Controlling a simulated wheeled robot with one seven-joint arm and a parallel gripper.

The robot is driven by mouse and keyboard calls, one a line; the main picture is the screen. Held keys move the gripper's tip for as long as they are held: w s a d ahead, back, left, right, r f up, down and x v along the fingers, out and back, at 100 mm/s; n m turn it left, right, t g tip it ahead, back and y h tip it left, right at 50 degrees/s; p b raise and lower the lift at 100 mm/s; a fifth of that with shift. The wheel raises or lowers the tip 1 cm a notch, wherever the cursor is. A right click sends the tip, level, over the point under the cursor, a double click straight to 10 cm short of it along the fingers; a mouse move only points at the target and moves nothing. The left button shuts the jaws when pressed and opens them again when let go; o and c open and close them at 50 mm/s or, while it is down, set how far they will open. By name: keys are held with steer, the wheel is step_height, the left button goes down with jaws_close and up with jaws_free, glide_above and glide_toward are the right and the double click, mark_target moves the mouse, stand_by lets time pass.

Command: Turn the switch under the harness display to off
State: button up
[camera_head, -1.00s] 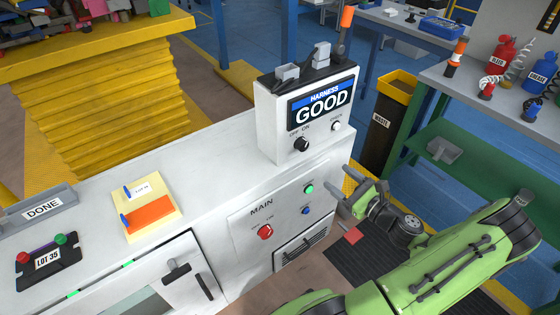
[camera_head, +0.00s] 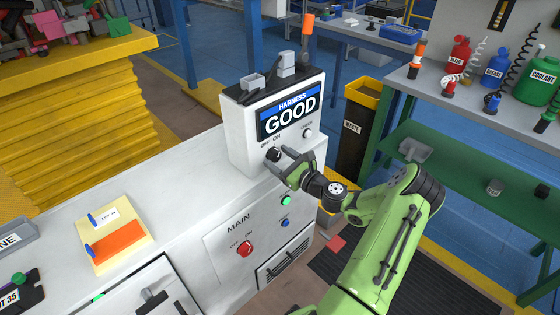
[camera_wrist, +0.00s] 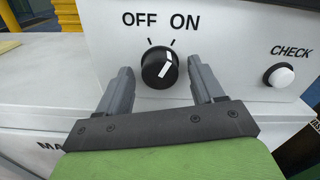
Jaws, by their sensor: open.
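The harness display (camera_head: 287,116) is a white box with a blue-topped screen reading GOOD, standing on the white cabinet. Below its screen is the black rotary switch (camera_wrist: 160,67), marked OFF at left and ON at right. Its white pointer line tilts up and right, toward ON. The switch also shows in the head view (camera_head: 273,155), close to my fingers. My gripper (camera_wrist: 163,83) is open, with one grey finger on each side of the switch and slightly below it in the wrist view. Nothing is held, and I cannot tell whether the fingers touch the panel.
A white CHECK button (camera_wrist: 280,76) sits right of the switch. On the cabinet front below are the red MAIN switch (camera_head: 245,249), a green button (camera_head: 286,201) and a blue button (camera_head: 285,223). A waste bin (camera_head: 352,135) stands right of the display.

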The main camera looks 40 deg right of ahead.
steer(key=shift+c, duration=0.5)
steer(key=c, duration=1)
steer(key=shift+o, duration=0.2)
steer(key=shift+n, duration=0.3)
steer(key=n, duration=0.4)
steer(key=shift+b, duration=0.35)
steer(key=n+b, duration=0.1)
steer(key=n, duration=0.4)
steer(key=shift+b, duration=0.35)
steer(key=shift+n, duration=0.3)
steer(key=o, duration=1.1)
steer(key=shift+c, duration=0.2)
